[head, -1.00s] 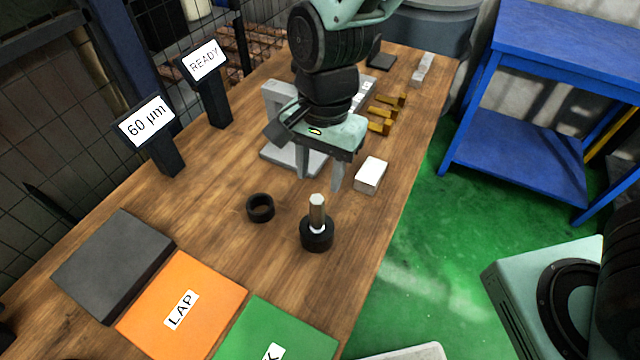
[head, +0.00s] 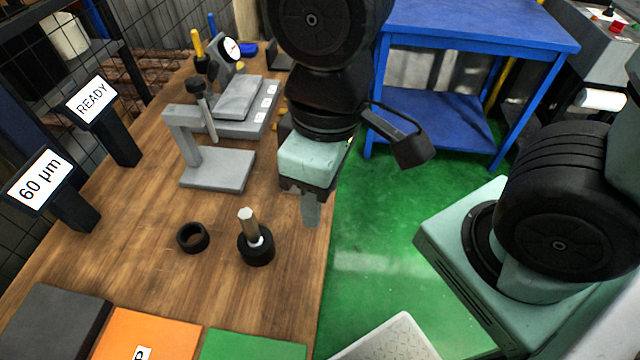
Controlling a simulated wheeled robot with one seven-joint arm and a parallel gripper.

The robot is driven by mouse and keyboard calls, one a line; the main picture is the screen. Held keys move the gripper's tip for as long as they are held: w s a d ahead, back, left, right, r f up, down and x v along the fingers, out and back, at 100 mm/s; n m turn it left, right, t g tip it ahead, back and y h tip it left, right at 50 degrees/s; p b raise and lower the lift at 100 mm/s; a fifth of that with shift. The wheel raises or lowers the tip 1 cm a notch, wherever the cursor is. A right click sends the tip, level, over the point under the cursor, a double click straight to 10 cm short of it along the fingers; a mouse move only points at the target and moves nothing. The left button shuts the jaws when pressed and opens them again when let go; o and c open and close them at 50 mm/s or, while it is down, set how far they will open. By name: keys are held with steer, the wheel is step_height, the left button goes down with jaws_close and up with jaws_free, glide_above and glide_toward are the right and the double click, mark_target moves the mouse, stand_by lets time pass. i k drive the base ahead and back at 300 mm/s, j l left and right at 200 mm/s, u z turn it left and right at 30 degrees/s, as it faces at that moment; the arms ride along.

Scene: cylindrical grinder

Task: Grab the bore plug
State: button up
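The bore plug (head: 256,245) appears to be the upright piece with a black round base and a pale metal pin on top. It stands on the wooden table (head: 150,265) near the right edge. My gripper (head: 311,209) is above and to the right of it, by the table edge, pointing down and apart from it. The fingers are seen nearly in line, so their gap is hidden. Nothing shows held between them.
A black ring (head: 193,237) lies just left of the plug. A grey stand (head: 215,168) is behind it. Orange (head: 150,335) and green (head: 250,347) pads and a dark block (head: 50,325) lie in front. Two signs stand left. Green floor is right of the table.

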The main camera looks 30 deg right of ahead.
mark_target(246, 217)
steer(key=k+j+u, duration=0.8)
steer(key=j+u, duration=0.15)
steer(key=j, duration=0.25)
